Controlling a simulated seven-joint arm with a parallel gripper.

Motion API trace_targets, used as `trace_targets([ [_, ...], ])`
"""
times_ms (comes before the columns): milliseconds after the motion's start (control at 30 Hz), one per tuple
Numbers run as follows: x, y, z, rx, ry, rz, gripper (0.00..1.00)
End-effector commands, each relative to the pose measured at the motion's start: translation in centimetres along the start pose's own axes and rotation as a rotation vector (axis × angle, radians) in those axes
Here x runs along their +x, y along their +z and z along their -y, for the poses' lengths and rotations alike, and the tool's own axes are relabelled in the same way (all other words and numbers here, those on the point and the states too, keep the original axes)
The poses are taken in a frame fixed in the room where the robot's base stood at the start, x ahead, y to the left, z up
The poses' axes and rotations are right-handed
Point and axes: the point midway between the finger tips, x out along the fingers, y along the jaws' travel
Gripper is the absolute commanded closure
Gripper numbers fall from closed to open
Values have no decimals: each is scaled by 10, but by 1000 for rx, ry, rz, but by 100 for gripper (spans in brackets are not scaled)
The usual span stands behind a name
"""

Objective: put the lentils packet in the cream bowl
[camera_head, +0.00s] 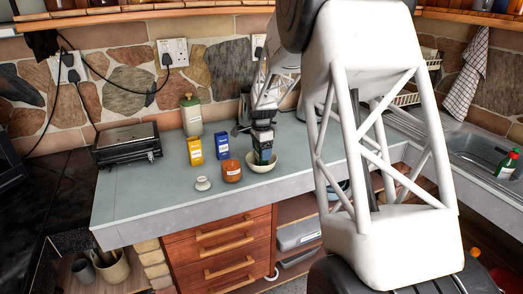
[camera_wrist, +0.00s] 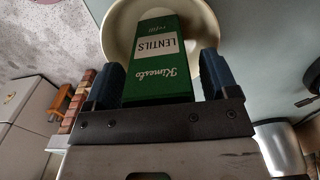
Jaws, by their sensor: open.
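The green lentils packet (camera_wrist: 160,75) stands between my gripper's two blue fingers in the wrist view, its label facing the camera. In the head view the packet (camera_head: 265,157) shows under my gripper (camera_head: 262,147), with its lower end inside the outline of the cream bowl (camera_head: 258,170). The bowl's pale rim (camera_wrist: 115,28) also shows around the packet in the wrist view. My gripper (camera_wrist: 159,62) is open, with a narrow gap seen between the right finger and the packet. The packet's base is hidden, so I cannot tell whether it touches the bowl's floor.
An orange-brown jar (camera_head: 232,173) is close left of the bowl, with a small white object (camera_head: 203,184) beside it. Blue (camera_head: 222,147) and yellow (camera_head: 195,152) packets and a pale green bottle (camera_head: 192,117) stand behind. A black grill (camera_head: 127,144) is farther left. The counter's front left is clear.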

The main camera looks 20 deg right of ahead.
Motion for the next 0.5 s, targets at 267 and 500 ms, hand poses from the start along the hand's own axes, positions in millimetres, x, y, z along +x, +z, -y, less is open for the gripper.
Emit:
trace_targets([
  [267, -19, 0, 0, 0, -2, 0, 20],
  [500, -54, 0, 1, 0, -3, -1, 20],
])
